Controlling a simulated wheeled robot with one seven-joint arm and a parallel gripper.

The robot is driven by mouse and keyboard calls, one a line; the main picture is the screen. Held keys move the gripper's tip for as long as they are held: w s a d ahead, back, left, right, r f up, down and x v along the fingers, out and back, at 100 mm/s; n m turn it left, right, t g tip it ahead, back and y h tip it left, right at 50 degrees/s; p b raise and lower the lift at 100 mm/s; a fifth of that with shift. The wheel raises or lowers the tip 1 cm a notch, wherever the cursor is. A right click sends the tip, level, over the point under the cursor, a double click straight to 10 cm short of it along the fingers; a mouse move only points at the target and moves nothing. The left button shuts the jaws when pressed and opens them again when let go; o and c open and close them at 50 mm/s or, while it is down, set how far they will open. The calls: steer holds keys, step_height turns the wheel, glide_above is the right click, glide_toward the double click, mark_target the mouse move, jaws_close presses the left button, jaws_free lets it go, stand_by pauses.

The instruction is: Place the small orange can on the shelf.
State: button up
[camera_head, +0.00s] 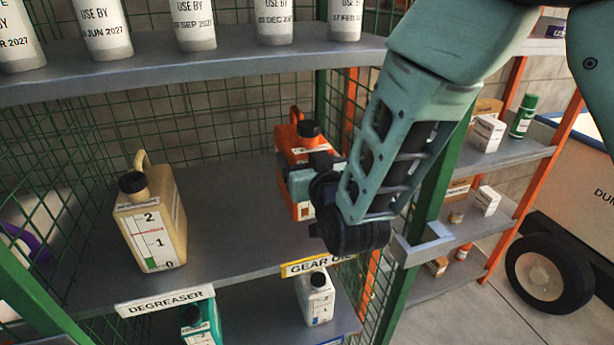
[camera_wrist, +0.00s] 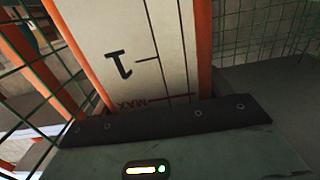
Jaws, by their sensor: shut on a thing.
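The orange can (camera_head: 289,146) has a dark cap, a handle and a white label. It is upright at the right end of the middle shelf (camera_head: 228,215), above the yellow-edged GEAR OIL tag (camera_head: 303,267). My gripper (camera_head: 310,178) is shut on it from the front right and hides part of its front and base. I cannot tell whether its base touches the shelf. In the wrist view the can's label (camera_wrist: 135,50) with a "1" and a MAX line fills the upper middle, close against the dark gripper edge.
A beige can (camera_head: 152,220) stands left on the same shelf, above the DEGREASER tag (camera_head: 165,301). White containers (camera_head: 195,25) line the upper shelf. A white can (camera_head: 317,298) and teal can (camera_head: 200,325) stand below. A green post (camera_head: 425,225) and wire mesh bound the right side. Shelf between cans is clear.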

steer(key=shift+f+p, duration=0.4)
steer(key=shift+f, duration=1.85)
steer(key=o, duration=1.4)
steer(key=shift+c, duration=0.2)
steer(key=shift+r, duration=0.25)
steer(key=p+v, duration=0.2)
steer(key=v, duration=1)
steer(key=shift+p, duration=0.4)
